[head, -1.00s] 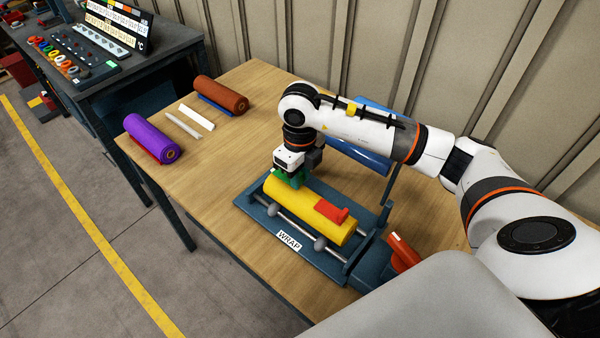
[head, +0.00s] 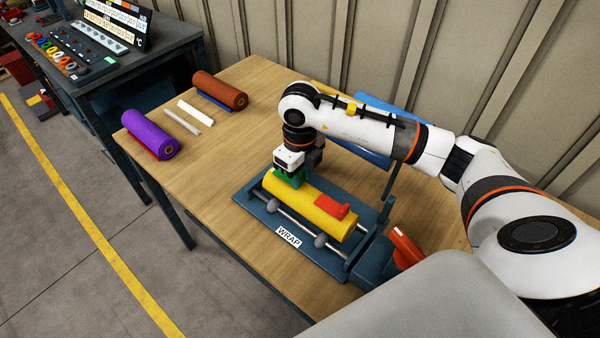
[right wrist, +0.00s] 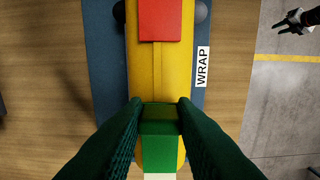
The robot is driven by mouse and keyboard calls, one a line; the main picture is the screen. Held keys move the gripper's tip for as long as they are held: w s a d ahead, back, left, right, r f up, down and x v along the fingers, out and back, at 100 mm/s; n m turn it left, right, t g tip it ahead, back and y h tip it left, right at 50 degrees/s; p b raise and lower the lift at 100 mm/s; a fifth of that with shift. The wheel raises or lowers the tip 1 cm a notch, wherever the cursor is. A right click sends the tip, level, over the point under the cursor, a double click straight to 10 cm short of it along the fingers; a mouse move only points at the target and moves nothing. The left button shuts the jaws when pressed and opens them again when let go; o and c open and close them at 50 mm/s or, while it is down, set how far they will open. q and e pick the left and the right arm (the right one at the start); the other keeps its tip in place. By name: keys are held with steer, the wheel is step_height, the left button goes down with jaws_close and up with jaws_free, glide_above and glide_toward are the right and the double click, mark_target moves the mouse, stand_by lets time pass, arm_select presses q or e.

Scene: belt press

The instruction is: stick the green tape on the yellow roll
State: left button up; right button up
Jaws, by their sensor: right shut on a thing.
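The yellow roll (head: 310,205) lies across a blue stand labelled WRAP (head: 252,207). A red piece (head: 332,210) sits on top of it, towards its right end; it also shows in the right wrist view (right wrist: 160,20). My right gripper (head: 289,172) points down over the roll's left end, shut on the green tape (right wrist: 159,125). The tape is at the roll's surface; I cannot tell whether it touches. In the right wrist view, a small black and white gripper (right wrist: 295,21) at the top right looks like my left one; its opening is unclear.
A purple roll (head: 150,135), a brown roll (head: 221,92) and two pale strips lie on the wooden table (head: 215,155) to the left. A blue roll is partly hidden behind my right arm. A red-orange handle (head: 405,245) stands at the stand's right end.

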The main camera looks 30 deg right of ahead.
steer(key=shift+f+b, duration=0.4)
steer(key=shift+f, duration=0.1)
steer(key=shift+s+f+b, duration=0.25)
steer(key=shift+b, duration=0.05)
stand_by(1.8)
stand_by(0.3)
steer(key=o, duration=1)
steer(key=shift+w+r, duration=0.1)
steer(key=shift+w, duration=0.05)
steer(key=shift+o, duration=0.2)
steer(key=shift+r, duration=0.2)
